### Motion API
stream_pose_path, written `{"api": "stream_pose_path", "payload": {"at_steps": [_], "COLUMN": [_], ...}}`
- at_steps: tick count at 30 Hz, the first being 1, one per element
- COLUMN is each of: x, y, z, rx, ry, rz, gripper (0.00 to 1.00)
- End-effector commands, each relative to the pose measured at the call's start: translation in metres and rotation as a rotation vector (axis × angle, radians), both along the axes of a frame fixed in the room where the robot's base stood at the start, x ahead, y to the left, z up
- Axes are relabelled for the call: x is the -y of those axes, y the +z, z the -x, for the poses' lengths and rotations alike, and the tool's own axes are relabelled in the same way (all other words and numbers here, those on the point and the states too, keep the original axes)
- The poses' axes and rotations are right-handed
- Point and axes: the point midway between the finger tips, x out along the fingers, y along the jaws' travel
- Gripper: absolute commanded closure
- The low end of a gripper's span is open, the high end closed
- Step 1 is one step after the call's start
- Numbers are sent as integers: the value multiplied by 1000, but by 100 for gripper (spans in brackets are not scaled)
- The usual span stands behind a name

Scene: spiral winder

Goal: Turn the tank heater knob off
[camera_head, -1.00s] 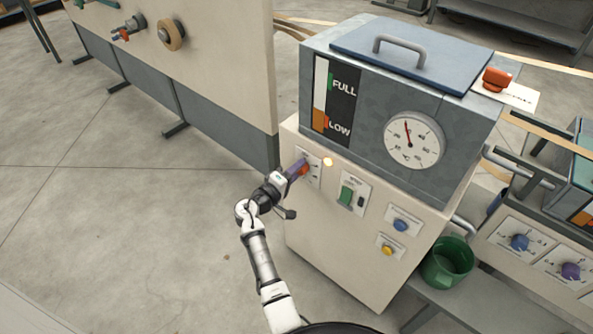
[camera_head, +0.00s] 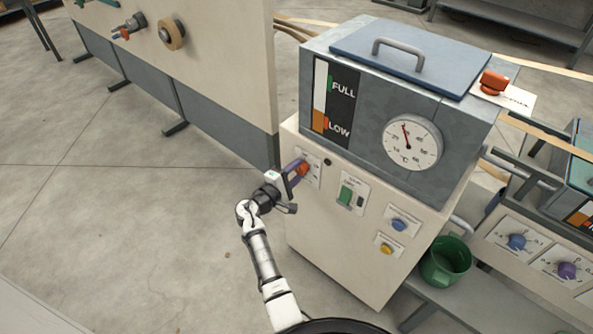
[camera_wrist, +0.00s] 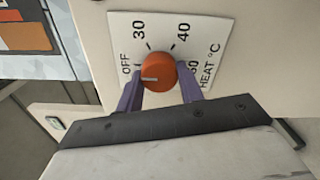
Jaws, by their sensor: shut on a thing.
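The tank heater knob (camera_head: 303,169) is orange-red and sits on a white dial plate at the upper left of the cream cabinet front. In the wrist view, the knob (camera_wrist: 160,70) stands between my two purple fingers. Its white mark points left, toward the OFF side of the dial plate (camera_wrist: 205,35), which reads OFF, 30, 40, 50 and HEAT °C. My gripper (camera_head: 296,173) is shut on the knob, one finger on each side; it also shows in the wrist view (camera_wrist: 160,92). The small lamp (camera_head: 327,162) beside the plate is dark.
The grey tank (camera_head: 370,150) above carries a FULL/LOW gauge and a thermometer (camera_head: 412,142). A green switch (camera_head: 346,194), a blue button (camera_head: 398,224) and a yellow button (camera_head: 386,249) lie to the right. A green bucket (camera_head: 446,262) stands farther right. The floor at left is clear.

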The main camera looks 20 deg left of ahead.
Motion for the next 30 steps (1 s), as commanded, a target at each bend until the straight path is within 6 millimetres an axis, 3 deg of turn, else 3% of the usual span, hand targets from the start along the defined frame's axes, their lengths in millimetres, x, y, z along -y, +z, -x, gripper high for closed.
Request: {"api": "stream_pose_path", "payload": {"at_steps": [8,9,13,23,30], "x": [-1,-1,0,-1,-14], "y": [-1,-1,-1,-1,-4], "z": [1,1,0,2,36], "rx": [-2,-2,-1,-1,-1], "ry": [1,1,1,1,5], "rz": [4,4,3,1,1], "gripper": [86,59,42,41,41]}}
